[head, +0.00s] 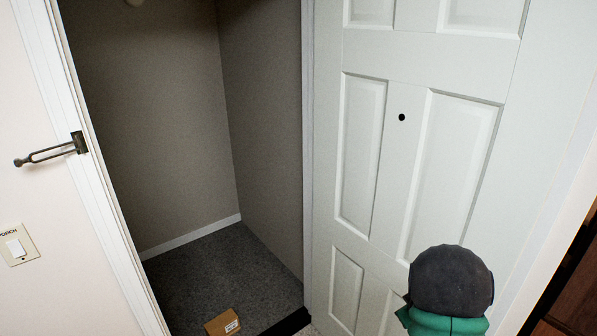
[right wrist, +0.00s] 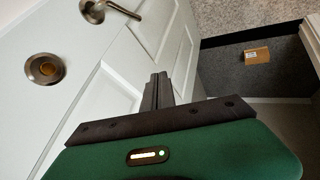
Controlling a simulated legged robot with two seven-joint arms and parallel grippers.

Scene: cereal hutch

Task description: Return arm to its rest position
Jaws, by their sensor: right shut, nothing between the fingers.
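My right gripper (right wrist: 157,92) shows in the right wrist view with its two dark fingers together and nothing between them. It is close to the white panelled door (right wrist: 115,75); I cannot tell whether it touches it. In the head view a dark and green part of my right arm stands at the bottom right, in front of the door (head: 365,150), and the fingertips are hidden there. My left gripper is in neither view.
The door stands open beside a doorway. A small cardboard box (head: 222,322) lies on the grey floor beyond it. A lever handle (right wrist: 112,10) and a round lock (right wrist: 45,69) are on the door. A metal door guard (head: 50,151) and light switch (head: 16,247) are at left.

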